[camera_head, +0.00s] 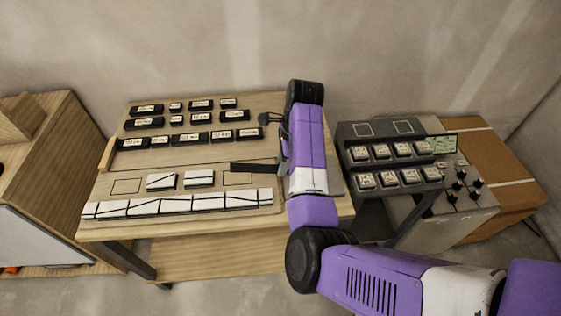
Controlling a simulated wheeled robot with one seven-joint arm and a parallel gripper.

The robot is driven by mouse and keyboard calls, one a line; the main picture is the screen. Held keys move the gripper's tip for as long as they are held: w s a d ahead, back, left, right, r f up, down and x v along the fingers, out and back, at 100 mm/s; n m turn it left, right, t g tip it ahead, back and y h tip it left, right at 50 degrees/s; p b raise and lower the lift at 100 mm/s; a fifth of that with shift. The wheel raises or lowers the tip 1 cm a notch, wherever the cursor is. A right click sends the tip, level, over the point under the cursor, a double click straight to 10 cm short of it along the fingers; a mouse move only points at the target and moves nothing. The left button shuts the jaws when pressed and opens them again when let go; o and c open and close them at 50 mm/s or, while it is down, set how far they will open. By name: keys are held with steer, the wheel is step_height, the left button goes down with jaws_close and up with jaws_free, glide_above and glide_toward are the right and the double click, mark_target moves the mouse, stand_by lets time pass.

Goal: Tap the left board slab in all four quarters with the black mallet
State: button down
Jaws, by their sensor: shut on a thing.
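The board (222,193) lies at the front of the wooden table. Two separate white slabs sit on it, the left board slab (161,181) and a right one (199,178), between two empty outlined rectangles. My gripper (283,160) is largely hidden by my purple arm, right of both slabs. It is shut on the black mallet (254,167), whose dark bar sticks out to the left, over or near the right outlined rectangle. The mallet appears apart from the left slab. Its height above the board cannot be told.
A row of white slabs with dark lines (180,203) runs along the board's front. Several labelled black blocks (190,137) stand behind. A grey rack with labelled blocks (390,160), a box with black knobs (462,195) and a cardboard box (490,155) are at right.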

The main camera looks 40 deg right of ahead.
step_height(320, 180, down, 8)
steer(key=b, duration=0.6)
steer(key=shift+r+b, duration=0.1)
steer(key=shift+b, duration=0.3)
step_height(320, 180, up, 5)
steer(key=p, duration=0.5)
steer(key=shift+f, duration=0.25)
step_height(320, 180, down, 6)
steer(key=b, duration=0.3)
steer(key=shift+r+p, duration=0.3)
steer(key=shift+r, duration=0.25)
step_height(320, 180, up, 5)
steer(key=p, duration=0.5)
steer(key=shift+r, duration=0.1)
steer(key=shift+d, duration=0.1)
